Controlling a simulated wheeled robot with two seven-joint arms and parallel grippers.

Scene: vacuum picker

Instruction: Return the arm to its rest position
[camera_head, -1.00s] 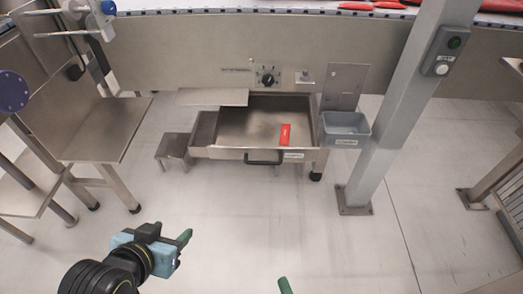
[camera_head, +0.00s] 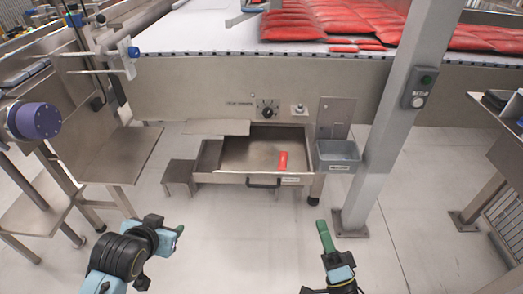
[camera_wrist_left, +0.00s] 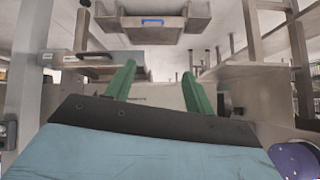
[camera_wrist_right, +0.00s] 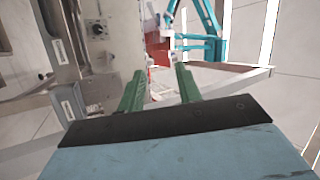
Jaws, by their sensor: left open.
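My left gripper (camera_head: 179,231) is low in the head view, over the floor in front of the machine. In the left wrist view its two green fingers (camera_wrist_left: 158,78) are apart with nothing between them. My right gripper (camera_head: 323,226) is at lower middle right of the head view, its green finger pointing up toward the machine. In the right wrist view its fingers (camera_wrist_right: 159,76) are also apart and empty. Both grippers are clear of the drawer. A red packet (camera_head: 282,161) lies in the open metal drawer (camera_head: 235,178).
A grey bin (camera_head: 337,156) hangs right of the drawer, by a grey post (camera_head: 385,140). A small step (camera_head: 180,173) stands left of it. Red packs (camera_head: 300,22) lie on the conveyor (camera_head: 200,35) above. The floor (camera_head: 240,235) between my grippers is clear.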

